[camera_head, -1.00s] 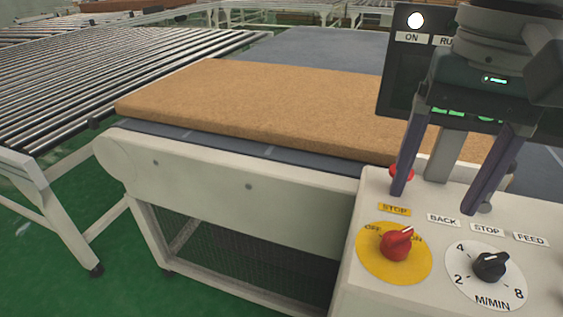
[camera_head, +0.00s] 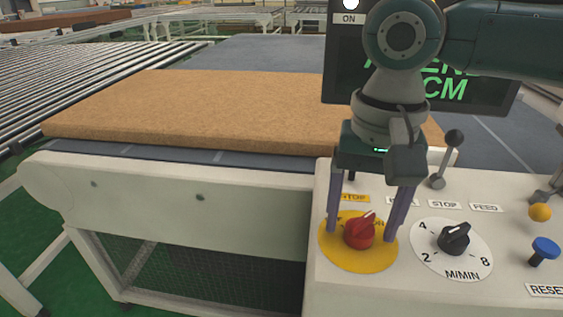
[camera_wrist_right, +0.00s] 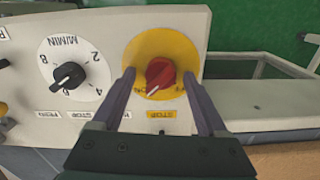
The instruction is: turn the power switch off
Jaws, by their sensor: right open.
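The power switch is a red rotary knob (camera_head: 360,233) on a round yellow plate (camera_head: 345,262) at the left of the control panel. Its white mark points to the upper right in the head view, toward the ON side. My right gripper (camera_head: 361,236) comes down over it, open, with one finger on each side of the knob. In the right wrist view, the knob (camera_wrist_right: 160,74) sits between the two open fingers (camera_wrist_right: 158,72), with a visible gap to each. The plate's lettering is partly hidden by the gripper. My left gripper is out of view.
The panel also has a black speed dial (camera_head: 454,238), a lever (camera_head: 446,160), a yellow knob (camera_head: 540,212) and a blue button (camera_head: 544,250). A dark display (camera_head: 485,85) stands behind my arm. A brown mattress slab (camera_head: 190,105) lies on the conveyor to the left.

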